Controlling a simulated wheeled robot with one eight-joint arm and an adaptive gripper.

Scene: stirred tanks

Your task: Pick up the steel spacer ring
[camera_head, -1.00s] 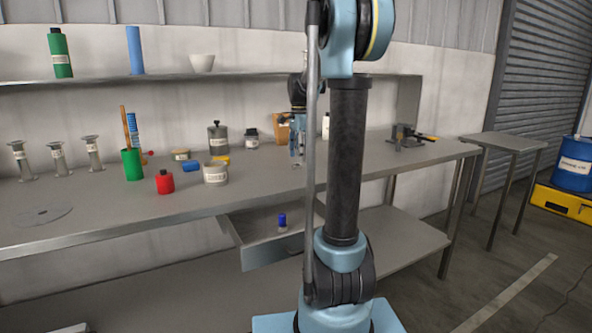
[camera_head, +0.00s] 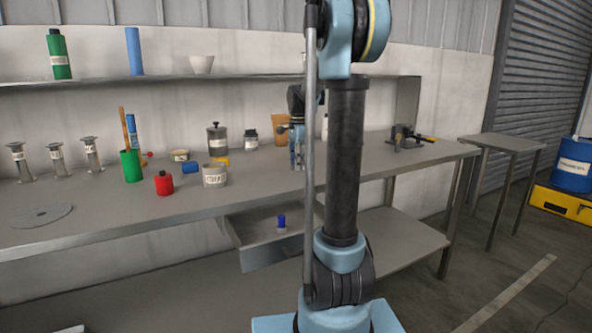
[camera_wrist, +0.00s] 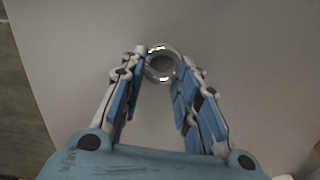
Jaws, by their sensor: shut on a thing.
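The steel spacer ring (camera_wrist: 162,49) shows in the wrist view as a shiny round ring with a dark opening. It sits between the fingertips of my gripper (camera_wrist: 162,65), which is shut on it, with one finger on each side. In the head view my gripper (camera_head: 297,160) points down just over the workbench (camera_head: 345,160), partly behind my own arm. The ring cannot be made out there, and I cannot tell whether it touches the bench.
A white labelled tub (camera_head: 215,175), a red bottle (camera_head: 164,184) and a green cup (camera_head: 131,166) stand left of my gripper. A vise (camera_head: 403,137) sits at the right. An open drawer (camera_head: 270,253) juts out below. The bench between gripper and vise looks clear.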

